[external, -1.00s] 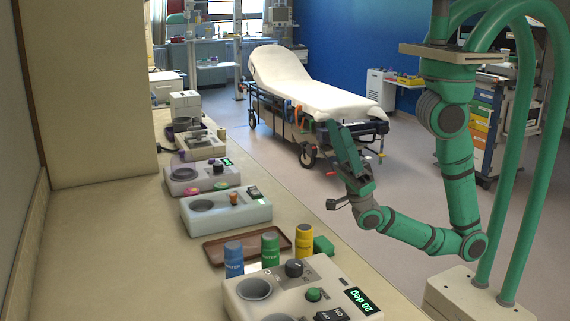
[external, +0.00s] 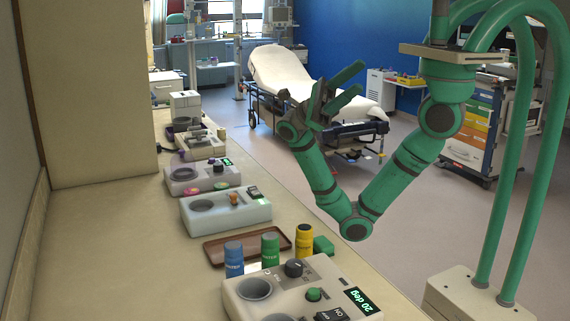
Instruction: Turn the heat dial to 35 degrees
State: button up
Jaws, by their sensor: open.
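The near device (external: 300,295) on the counter has a green-lit display (external: 362,301) reading "20 deg", turned sideways in the picture. It carries a black dial (external: 293,268), a smaller green knob (external: 313,294) and a black ON/OFF switch (external: 331,315). The markings around the black dial are too small to read. My gripper (external: 355,78) is open and empty, raised in front of the stretcher with its fingers pointing up and right. It is well away from the device and touches nothing on the counter.
Blue (external: 234,259), green (external: 270,250) and yellow (external: 304,241) bottles stand behind the device, near a brown tray (external: 215,252). More devices, one pale green (external: 228,215), line the counter (external: 120,250). The floor between counter and stretcher (external: 310,92) is open.

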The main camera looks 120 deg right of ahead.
jog(key=w+d+m+t, duration=0.3)
jog(key=w+d+t, duration=0.2)
jog(key=w+t, duration=0.15)
jog(key=m+h, duration=1)
jog(key=h, duration=1.4)
send_over(294, 262)
notch_tip(294, 262, down, 22)
notch_tip(294, 262, down, 11)
jog(key=shift+r, duration=0.2)
